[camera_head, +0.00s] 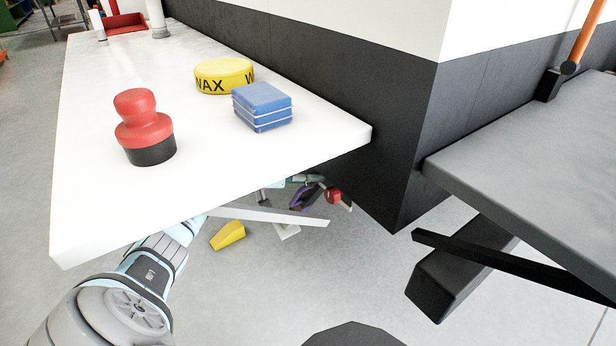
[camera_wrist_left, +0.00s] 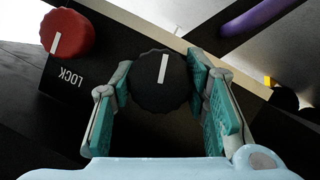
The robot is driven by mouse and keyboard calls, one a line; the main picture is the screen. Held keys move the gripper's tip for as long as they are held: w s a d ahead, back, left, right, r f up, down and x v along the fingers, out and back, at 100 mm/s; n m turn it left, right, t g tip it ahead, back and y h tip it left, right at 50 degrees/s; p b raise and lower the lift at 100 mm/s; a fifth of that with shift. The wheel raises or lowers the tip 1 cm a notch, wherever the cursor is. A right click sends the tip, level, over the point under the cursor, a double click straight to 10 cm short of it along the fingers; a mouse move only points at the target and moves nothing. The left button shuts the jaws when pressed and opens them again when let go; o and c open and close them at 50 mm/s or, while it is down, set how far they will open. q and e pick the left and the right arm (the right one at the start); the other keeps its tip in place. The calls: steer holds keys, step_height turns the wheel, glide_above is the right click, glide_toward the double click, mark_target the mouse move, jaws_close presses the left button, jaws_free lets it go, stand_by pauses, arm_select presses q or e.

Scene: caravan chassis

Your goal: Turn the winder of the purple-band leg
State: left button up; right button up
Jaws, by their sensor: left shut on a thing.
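In the left wrist view, a black ribbed knob (camera_wrist_left: 163,88) with a white line pointing up in the picture sits on a black housing (camera_wrist_left: 100,70). It looks like the winder. My left gripper (camera_wrist_left: 160,80) has its teal-padded fingers on both sides of this knob and is shut on it. A red knob (camera_wrist_left: 68,34) with a white mark sits left of it, near the upside-down word LOCK. A purple band (camera_wrist_left: 262,15) shows at the upper right. In the head view, the purple band (camera_head: 302,197) and red knob (camera_head: 333,195) show below the white counter, which partly hides my left gripper.
The white counter (camera_head: 90,200) overhangs my left arm. On it stand a red-and-black pot-shaped tool (camera_head: 144,125), a yellow wax tin (camera_head: 223,76) and a blue sponge block (camera_head: 262,107). A yellow wedge (camera_head: 228,235) lies on the floor. A dark wall corner (camera_head: 405,150) rises at right.

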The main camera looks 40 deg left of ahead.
arm_select(q)
steer(key=shift+w+r+n+h, duration=0.15)
steer(key=shift+n+h, duration=0.55)
steer(key=shift+n, duration=0.4)
steer(key=shift+a+n+h, duration=0.1)
steer(key=shift+n+h, duration=0.5)
steer(key=shift+n, duration=0.5)
arm_select(e)
steer(key=shift+w, duration=0.4)
steer(key=shift+s, duration=0.1)
arm_select(q)
steer(key=shift+n, duration=0.3)
arm_select(e)
steer(key=shift+s, duration=0.3)
